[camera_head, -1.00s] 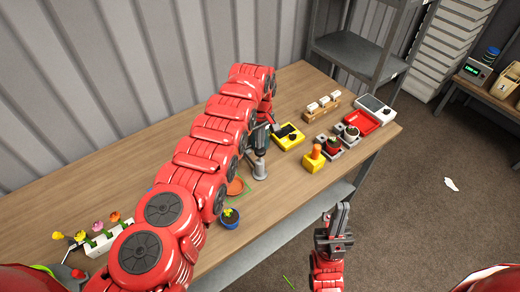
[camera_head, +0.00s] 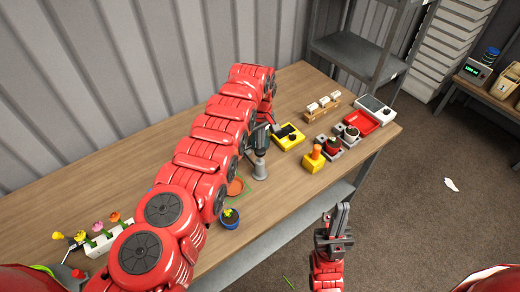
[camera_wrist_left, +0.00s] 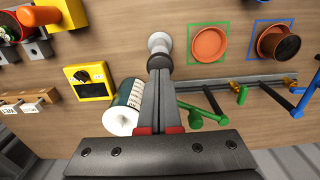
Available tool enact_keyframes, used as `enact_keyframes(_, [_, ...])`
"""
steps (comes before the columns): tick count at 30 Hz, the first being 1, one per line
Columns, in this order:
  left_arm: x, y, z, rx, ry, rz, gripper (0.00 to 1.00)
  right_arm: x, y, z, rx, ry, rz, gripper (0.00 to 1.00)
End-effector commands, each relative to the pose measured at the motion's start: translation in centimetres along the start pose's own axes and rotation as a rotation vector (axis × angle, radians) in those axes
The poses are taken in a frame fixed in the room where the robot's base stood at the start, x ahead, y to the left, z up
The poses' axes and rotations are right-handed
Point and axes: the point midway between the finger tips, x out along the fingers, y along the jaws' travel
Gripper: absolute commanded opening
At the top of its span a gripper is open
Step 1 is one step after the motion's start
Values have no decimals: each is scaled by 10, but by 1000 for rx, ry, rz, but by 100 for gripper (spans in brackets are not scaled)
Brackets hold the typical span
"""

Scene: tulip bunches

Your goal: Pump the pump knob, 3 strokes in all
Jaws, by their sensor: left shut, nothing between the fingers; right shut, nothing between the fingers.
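The pump (camera_head: 260,171) is a grey upright body near the front edge of the wooden table. Its pale round top, the pump knob (camera_wrist_left: 158,41), shows in the left wrist view just beyond my fingertips. My left gripper (camera_head: 261,132) is shut and points down over the pump; it also shows in the left wrist view (camera_wrist_left: 159,64). Its fingertips overlap the knob's near side, so I cannot tell whether they touch it. My right gripper (camera_head: 342,214) is shut and empty, raised in front of the table, over the floor.
A white-labelled green can (camera_wrist_left: 127,105) lies close to my left fingers. Tools hang on a rail (camera_wrist_left: 235,83).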

Motion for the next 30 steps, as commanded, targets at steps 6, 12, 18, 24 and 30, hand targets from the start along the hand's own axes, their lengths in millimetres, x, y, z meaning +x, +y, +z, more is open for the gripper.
enact_keyframes(6, [0, 0, 0, 0, 0, 0, 0, 0, 0, 0, 0, 0, 0, 0])
enact_keyframes(12, [0, 0, 0, 0, 0, 0, 0, 0, 0, 0, 0, 0, 0, 0])
enact_keyframes(18, [5, 0, 0, 0, 0, 0, 0, -4, 0, 1, 0, 0, 0, 0])
enact_keyframes(24, [13, 0, 0, 0, 0, 0, 0, -13, -1, 2, 0, 0, 0, 0])
enact_keyframes(30, [21, 0, 0, 0, 0, 0, 0, -20, -1, 3, 0, 0, 0, 0])
